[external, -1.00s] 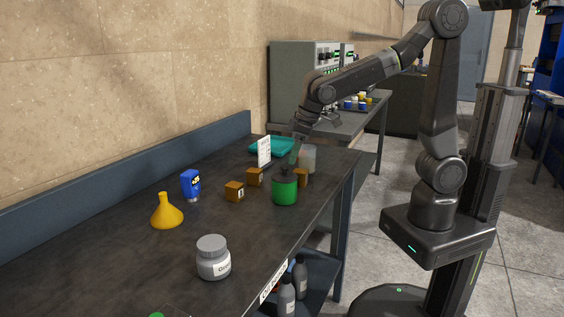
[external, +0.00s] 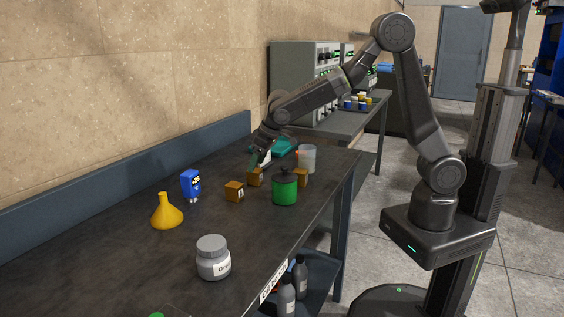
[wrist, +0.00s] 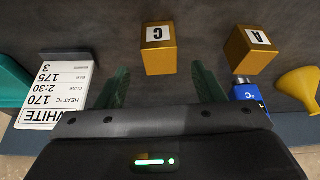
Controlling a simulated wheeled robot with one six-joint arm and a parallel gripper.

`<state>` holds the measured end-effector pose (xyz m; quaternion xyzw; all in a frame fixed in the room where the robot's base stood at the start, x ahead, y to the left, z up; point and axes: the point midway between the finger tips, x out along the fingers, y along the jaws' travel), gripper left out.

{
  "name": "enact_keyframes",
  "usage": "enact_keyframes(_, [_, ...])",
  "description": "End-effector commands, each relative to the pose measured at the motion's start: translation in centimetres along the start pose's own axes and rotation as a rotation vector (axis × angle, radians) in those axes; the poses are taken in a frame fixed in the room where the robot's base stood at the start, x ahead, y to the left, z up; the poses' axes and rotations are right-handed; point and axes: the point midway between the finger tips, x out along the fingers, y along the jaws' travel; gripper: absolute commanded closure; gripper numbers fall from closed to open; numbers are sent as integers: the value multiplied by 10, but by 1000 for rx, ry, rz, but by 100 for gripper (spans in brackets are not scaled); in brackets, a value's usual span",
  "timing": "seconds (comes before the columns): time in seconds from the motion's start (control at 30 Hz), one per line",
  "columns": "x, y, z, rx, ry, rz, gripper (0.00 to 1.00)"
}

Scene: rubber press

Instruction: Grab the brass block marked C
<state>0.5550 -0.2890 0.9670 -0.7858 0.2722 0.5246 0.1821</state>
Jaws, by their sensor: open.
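The brass block marked C (wrist: 159,55) lies on the dark bench, its lettered face readable in the wrist view, just beyond the gap between my fingers. In the external view the middle brass block (external: 255,178) appears to be the same one; its letter is too small to read there. My gripper (wrist: 162,78) is open and empty, with one green finger on each side of the gap. In the external view my gripper (external: 261,161) is low over the bench, just behind and above that block. I cannot tell whether it touches.
A brass block marked A (wrist: 251,50), a blue device (external: 190,184) and a yellow funnel (external: 166,212) are nearby. A green jar (external: 285,188), another brass block (external: 301,177) and a translucent cup (external: 307,157) stand right. A white card (wrist: 56,88) and teal tray (wrist: 10,85) are beside my gripper.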

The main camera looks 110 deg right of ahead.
Motion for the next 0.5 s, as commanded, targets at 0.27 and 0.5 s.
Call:
enact_keyframes(0.27, [35, 0, 7, -1, -4, 1, 38])
enact_keyframes(0.5, [51, -1, 7, -1, -1, -1, 38])
